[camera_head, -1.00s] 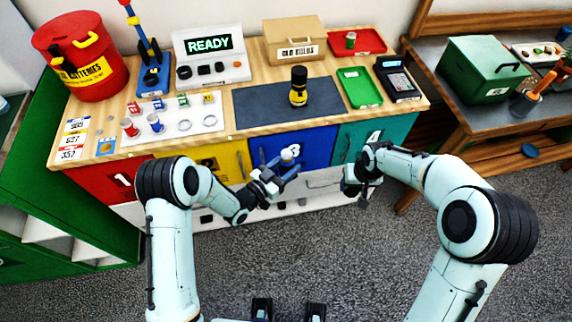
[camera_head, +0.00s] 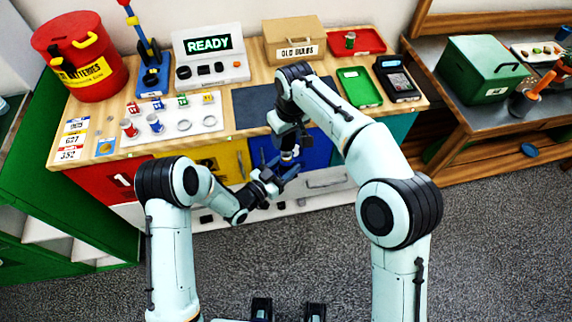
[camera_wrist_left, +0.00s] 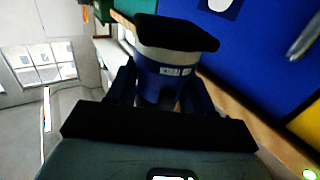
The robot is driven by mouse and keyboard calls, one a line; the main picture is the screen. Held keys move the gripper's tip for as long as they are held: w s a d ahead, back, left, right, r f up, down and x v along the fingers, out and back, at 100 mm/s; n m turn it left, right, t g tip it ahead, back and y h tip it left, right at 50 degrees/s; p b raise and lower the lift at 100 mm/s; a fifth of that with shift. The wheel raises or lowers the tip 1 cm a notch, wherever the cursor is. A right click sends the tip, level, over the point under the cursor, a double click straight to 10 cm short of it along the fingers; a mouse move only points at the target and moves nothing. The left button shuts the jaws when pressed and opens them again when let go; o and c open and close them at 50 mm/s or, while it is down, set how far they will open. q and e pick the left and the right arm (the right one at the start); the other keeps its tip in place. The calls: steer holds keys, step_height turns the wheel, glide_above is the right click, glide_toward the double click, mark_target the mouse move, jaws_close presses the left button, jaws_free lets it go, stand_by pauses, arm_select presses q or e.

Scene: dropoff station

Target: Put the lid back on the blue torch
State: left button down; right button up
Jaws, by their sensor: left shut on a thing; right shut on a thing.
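My left gripper (camera_head: 280,172) is shut on the blue torch (camera_head: 289,156) in front of the blue drawer and holds it in the air. In the left wrist view the torch's blue body (camera_wrist_left: 165,85) shows between the fingers, with a pale band above it. A wide black piece (camera_wrist_left: 175,32) covers its top; I cannot tell whether this is the lid or part of my right gripper. My right gripper (camera_head: 290,142) is directly above the torch, pointing down and shut. What it holds is hidden in the head view.
The bench has a dark mat (camera_head: 252,108), a white parts tray (camera_head: 205,119), a READY tester (camera_head: 211,70), an OLD BULBS box (camera_head: 292,40), a green tray (camera_head: 360,87) and a red tray (camera_head: 365,42). My right arm hides much of the mat.

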mark_target(286, 153)
steer(key=shift+f, duration=2.05)
steer(key=shift+f, duration=0.85)
steer(key=shift+f, duration=0.6)
